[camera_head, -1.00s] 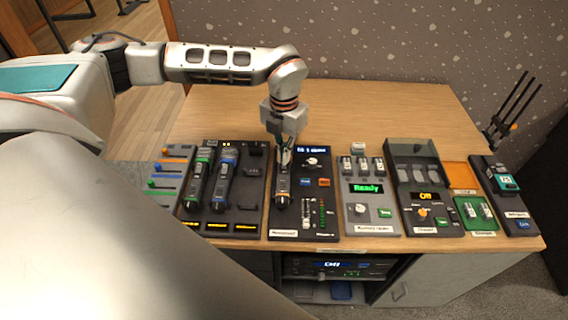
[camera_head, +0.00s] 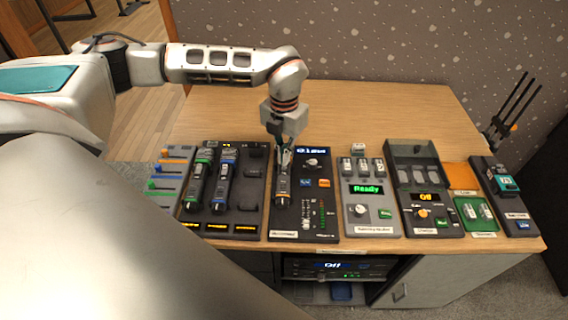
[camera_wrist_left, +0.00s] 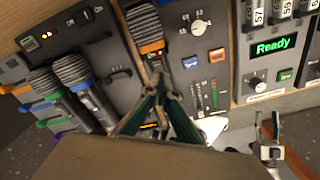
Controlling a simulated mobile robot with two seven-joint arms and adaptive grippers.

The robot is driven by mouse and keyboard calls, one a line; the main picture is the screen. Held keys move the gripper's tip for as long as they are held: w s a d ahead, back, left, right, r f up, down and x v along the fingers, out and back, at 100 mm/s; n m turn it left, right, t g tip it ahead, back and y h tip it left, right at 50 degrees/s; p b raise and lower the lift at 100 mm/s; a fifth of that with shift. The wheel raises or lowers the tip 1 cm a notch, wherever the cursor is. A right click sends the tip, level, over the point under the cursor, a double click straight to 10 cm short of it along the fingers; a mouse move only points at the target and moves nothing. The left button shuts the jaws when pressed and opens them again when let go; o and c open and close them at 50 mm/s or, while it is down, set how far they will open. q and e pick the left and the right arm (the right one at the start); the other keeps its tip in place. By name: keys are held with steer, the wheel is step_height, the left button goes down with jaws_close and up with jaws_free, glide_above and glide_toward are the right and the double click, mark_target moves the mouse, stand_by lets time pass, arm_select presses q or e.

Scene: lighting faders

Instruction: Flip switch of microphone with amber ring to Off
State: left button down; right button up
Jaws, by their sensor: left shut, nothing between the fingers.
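The microphone with the amber ring (camera_head: 282,190) lies in the dark mixer panel (camera_head: 318,232) in the head view. In the left wrist view its mesh head and amber ring (camera_wrist_left: 152,46) show at the top centre. My left gripper (camera_head: 283,168) is above this microphone, pointing down, its fingers shut and empty. In the left wrist view the green finger pads (camera_wrist_left: 160,84) meet over the microphone's body and hide part of it. I cannot make out the switch or its position. My right gripper (camera_wrist_left: 267,126) shows at the lower right of the left wrist view, fingers apart.
Microphones with green (camera_head: 196,186) and blue (camera_head: 222,186) rings lie in a dark panel to the left. A grey panel (camera_head: 385,213) with a green "Ready" display is at the right. Bare wood (camera_head: 370,105) is free behind the panels.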

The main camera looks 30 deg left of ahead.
mark_target(284, 167)
arm_select(q)
steer(key=shift+f+b, duration=0.55)
steer(key=shift+f, duration=0.6)
stand_by(0.8)
steer(key=shift+s, duration=0.1)
steer(key=shift+r+p, duration=1.65)
steer(key=shift+r, duration=0.4)
steer(key=shift+r+p, duration=1.2)
steer(key=shift+r, duration=0.35)
steer(key=shift+f, duration=0.1)
